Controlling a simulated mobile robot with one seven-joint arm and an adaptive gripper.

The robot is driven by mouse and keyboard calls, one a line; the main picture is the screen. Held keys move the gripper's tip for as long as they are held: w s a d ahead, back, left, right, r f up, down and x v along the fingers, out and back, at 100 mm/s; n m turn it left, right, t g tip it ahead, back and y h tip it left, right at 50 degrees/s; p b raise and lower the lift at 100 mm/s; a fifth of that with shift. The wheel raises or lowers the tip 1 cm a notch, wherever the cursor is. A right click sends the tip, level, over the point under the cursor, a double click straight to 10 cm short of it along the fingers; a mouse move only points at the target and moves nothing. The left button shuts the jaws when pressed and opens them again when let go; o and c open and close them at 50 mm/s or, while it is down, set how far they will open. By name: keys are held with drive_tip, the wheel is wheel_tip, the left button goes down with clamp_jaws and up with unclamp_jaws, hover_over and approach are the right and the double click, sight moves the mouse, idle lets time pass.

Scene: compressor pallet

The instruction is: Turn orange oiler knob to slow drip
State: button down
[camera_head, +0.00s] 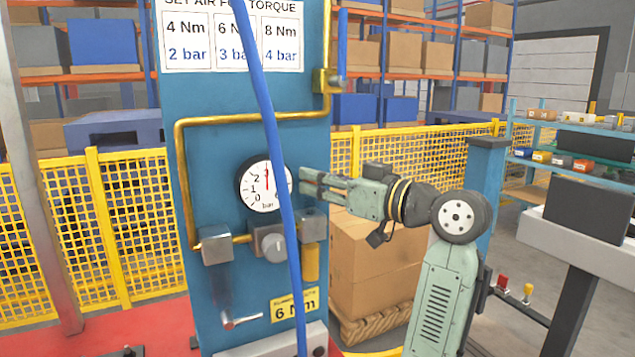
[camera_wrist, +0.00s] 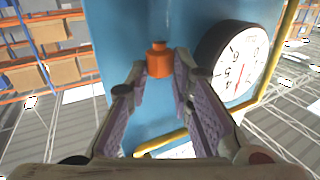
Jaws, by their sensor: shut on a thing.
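The orange oiler knob (camera_wrist: 159,62) shows in the wrist view between my fingertips, with its small top stub toward the upper edge. My gripper (camera_wrist: 160,72) is shut on it, one finger on each side. In the head view my gripper (camera_head: 308,183) reaches in from the right, with its fingertips at the panel's right edge, just right of the gauge. The knob is not visible there. The oiler's grey block (camera_head: 313,226) and yellow bowl (camera_head: 312,263) are below the fingers. The drip rate cannot be seen.
A pressure gauge (camera_head: 265,186) sits left of my gripper on the blue panel (camera_head: 215,90); it also shows in the wrist view (camera_wrist: 238,62). A blue hose (camera_head: 270,125) hangs across the panel's front. A grey regulator knob (camera_head: 273,247), yellow pipe (camera_head: 250,120) and stacked cartons (camera_head: 375,265) are nearby.

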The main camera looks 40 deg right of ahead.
drive_tip(key=shift+w+d+n+g+y, duration=0.15)
drive_tip(key=shift+n+g+y, duration=0.3)
drive_tip(key=shift+n+y, duration=0.6)
drive_tip(key=shift+d+n+g+y, duration=0.15)
drive_tip(key=shift+n+g+y, duration=0.4)
drive_tip(key=shift+y, duration=0.9)
drive_tip(key=shift+n+y, duration=0.3)
drive_tip(key=c, duration=1.7)
unclamp_jaws()
drive_tip(key=v, duration=1.2)
drive_tip(key=shift+o, duration=0.3)
